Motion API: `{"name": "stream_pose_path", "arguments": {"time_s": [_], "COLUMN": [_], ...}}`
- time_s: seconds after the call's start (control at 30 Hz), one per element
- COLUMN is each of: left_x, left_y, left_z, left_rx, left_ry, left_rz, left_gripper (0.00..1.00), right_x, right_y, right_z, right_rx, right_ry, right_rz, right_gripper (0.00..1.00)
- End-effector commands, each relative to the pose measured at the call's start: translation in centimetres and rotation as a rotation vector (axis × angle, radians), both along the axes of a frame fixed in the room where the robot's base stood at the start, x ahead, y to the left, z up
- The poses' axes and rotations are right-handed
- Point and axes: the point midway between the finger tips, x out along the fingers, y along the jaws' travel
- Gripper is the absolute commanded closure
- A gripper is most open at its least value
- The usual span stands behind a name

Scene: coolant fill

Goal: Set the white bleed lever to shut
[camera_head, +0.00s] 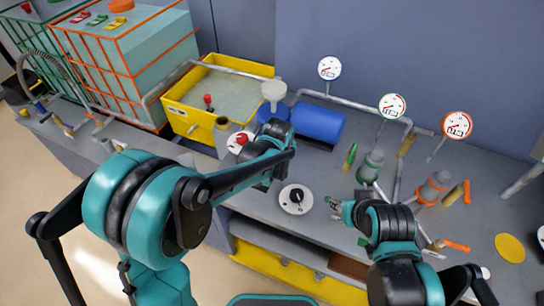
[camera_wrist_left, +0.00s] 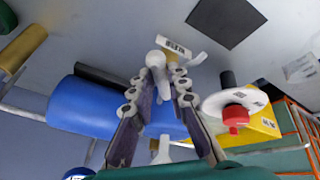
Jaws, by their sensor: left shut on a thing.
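In the left wrist view the fingers of my left gripper (camera_wrist_left: 163,80) come together on a slim white piece with a rounded end, which looks like the white bleed lever (camera_wrist_left: 159,59). A small printed label (camera_wrist_left: 176,47) lies just beyond the fingertips. In the head view my left gripper (camera_head: 277,132) is beside the blue cylinder (camera_head: 318,122) and hides the lever and its setting. My right gripper (camera_head: 338,208) hangs over the bench to the right of a white dial with a black knob (camera_head: 297,199). Its fingers are too small to read.
A red knob on a white disc (camera_head: 240,142) is close left of my left gripper, before the yellow basin (camera_head: 176,103). Three gauges, white (camera_head: 330,68), green (camera_head: 392,106) and orange (camera_head: 457,125), stand along the back pipe. Green and orange fittings crowd the right bench.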

Motion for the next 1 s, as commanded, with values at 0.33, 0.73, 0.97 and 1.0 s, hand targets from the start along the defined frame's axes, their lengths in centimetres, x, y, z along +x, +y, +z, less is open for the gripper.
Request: {"name": "stream_pose_path", "arguments": {"time_s": [0.33, 0.73, 0.97, 1.0], "left_x": [0.6, 1.9, 2.4, 2.5], "left_y": [-1.8, -3.1, -3.5, -3.6], "left_z": [0.0, 0.0, 0.0, 0.0], "left_rx": [0.0, -0.001, -0.002, -0.001], "left_ry": [0.0, 0.001, 0.001, 0.001], "left_rz": [0.326, 0.678, 0.814, 0.831], "left_gripper": [1.0, 1.0, 1.0, 1.0], "right_x": [0.0, 0.0, 0.0, 0.0], "right_y": [0.0, 0.0, 0.0, 0.0], "right_z": [0.1, 0.3, 0.5, 0.5], "right_rx": [0.0, 0.0, 0.0, 0.0], "right_ry": [0.0, 0.0, 0.0, 0.0], "right_rz": [0.0, 0.0, 0.0, 0.0], "right_gripper": [0.6, 0.6, 0.6, 0.6]}}
